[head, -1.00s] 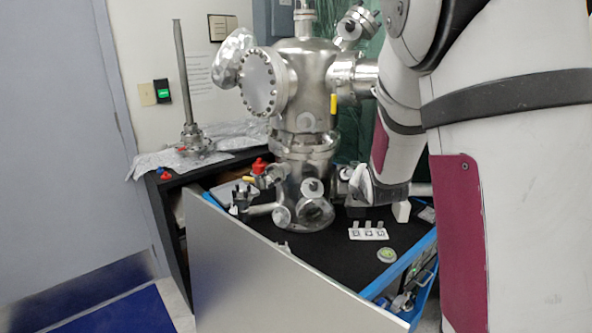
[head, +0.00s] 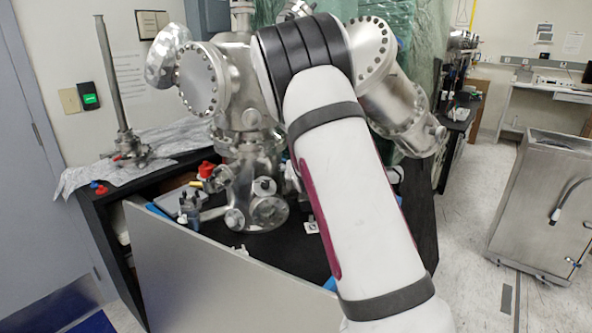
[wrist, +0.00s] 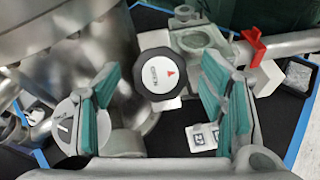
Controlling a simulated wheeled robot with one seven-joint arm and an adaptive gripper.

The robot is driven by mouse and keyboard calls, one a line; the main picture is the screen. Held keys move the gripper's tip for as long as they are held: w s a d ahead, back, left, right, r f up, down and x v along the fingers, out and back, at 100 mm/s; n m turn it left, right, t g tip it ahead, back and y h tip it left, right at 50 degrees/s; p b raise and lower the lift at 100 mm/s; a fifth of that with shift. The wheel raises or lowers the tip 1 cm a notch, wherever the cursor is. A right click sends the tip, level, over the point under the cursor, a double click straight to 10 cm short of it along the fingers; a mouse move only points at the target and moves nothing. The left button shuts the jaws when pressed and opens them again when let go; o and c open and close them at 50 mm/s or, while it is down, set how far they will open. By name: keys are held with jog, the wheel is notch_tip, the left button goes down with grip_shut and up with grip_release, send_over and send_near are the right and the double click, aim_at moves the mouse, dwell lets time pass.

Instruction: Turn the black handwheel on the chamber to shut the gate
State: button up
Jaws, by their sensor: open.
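The black handwheel (wrist: 157,75) shows in the wrist view, with a white face, a red arrow mark and small lettering. It sits beside the metal chamber, whose body also shows in the head view (head: 250,120). My gripper (wrist: 160,82) is open, with one teal-padded finger on each side of the handwheel in the picture. The fingers look apart from the rim; I cannot tell their depth relative to it. In the head view my arm hides the handwheel and my gripper.
A red handle (wrist: 254,45) on a metal pipe is right of the handwheel in the wrist view. A round labelled part (wrist: 67,125) lies near the left finger. White printed tags (wrist: 203,136) lie on the black surface. A steel cabinet (head: 545,205) stands at the right.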

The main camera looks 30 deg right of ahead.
jog(key=shift+x, duration=1.15)
jog(key=c, duration=1.2)
jog(key=shift+o, duration=0.2)
jog(key=shift+m, duration=0.4)
